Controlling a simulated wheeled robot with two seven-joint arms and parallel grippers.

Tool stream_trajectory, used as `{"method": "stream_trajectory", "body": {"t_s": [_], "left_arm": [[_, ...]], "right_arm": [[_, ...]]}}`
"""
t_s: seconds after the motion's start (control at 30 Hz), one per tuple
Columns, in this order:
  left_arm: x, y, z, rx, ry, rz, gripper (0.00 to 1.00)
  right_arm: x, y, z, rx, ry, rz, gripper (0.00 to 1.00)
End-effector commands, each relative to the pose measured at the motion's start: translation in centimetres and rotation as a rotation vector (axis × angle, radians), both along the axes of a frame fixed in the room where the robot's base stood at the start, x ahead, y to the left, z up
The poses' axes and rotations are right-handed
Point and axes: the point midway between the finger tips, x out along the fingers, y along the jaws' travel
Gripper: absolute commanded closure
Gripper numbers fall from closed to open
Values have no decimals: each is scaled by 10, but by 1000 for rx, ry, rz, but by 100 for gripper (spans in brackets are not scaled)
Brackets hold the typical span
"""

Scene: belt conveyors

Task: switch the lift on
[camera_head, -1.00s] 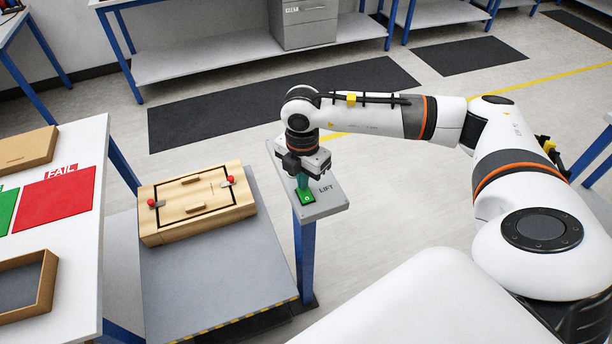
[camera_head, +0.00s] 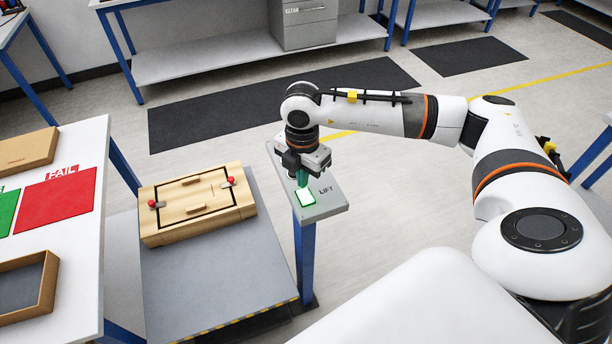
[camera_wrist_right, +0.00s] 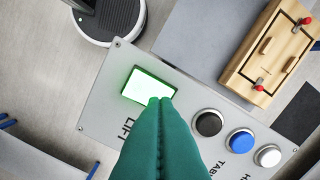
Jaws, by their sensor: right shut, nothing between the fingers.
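The lift switch (camera_head: 306,197) is a rectangular button on a grey panel (camera_head: 331,203) marked LIFT, on a blue post. Its face is lit white with a green glowing rim, and it also shows in the right wrist view (camera_wrist_right: 146,84). My right gripper (camera_head: 302,183) points down at the panel, shut and empty. In the right wrist view its green fingertips (camera_wrist_right: 160,100) overlap the near edge of the switch; I cannot tell whether they touch it. The grey lift platform (camera_head: 215,275) has a striped front edge. My left gripper is not in view.
A wooden case (camera_head: 197,203) with red-knobbed latches lies on the platform. Black (camera_wrist_right: 208,123), blue (camera_wrist_right: 241,140) and white (camera_wrist_right: 267,156) round buttons sit beside the switch. A white table (camera_head: 85,235) with a red FAIL mat (camera_head: 58,201) stands left.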

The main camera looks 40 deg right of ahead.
Motion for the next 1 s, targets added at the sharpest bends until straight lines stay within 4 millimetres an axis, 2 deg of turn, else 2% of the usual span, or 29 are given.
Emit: {"method": "stream_trajectory", "body": {"t_s": [0.03, 0.53, 1.0], "left_arm": [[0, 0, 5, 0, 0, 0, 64], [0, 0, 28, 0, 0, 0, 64], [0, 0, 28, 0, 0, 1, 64]], "right_arm": [[0, 0, 7, 0, 0, 0, 100], [0, 0, 46, 0, 1, 0, 100], [0, 0, 49, 0, 1, 0, 100]]}}
